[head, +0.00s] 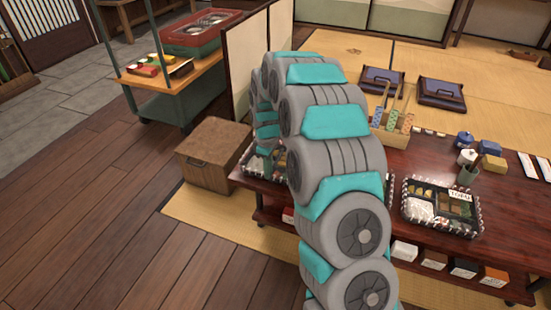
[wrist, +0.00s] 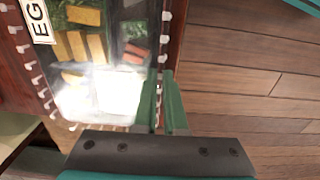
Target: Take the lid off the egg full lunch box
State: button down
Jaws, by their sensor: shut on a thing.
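The egg lunch box (wrist: 99,50) fills the left of the wrist view, with a label starting "EG" at its upper left. Food compartments and a bright, glary white area show through its clear lid (wrist: 122,96). Pale clips line its rim. My gripper (wrist: 164,85) is at the box's right edge, its green fingers close together and shut on the lid's edge; the gripped part is mostly hidden. In the head view, my arm covers my gripper and most of this box, with part of the box (head: 258,165) showing to its left.
Another lunch box (head: 440,207) with a white label stands on the dark red table (head: 507,240), right of my arm. A wooden box (head: 214,153) is on the floor by the table's left end. Bottles and a caddy (head: 391,120) stand farther back. Open plank floor lies left.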

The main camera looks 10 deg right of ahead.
jog(key=shift+r, duration=0.1)
dwell(0.6)
jog(key=shift+r+p, duration=0.55)
jog(key=shift+r, duration=1.85)
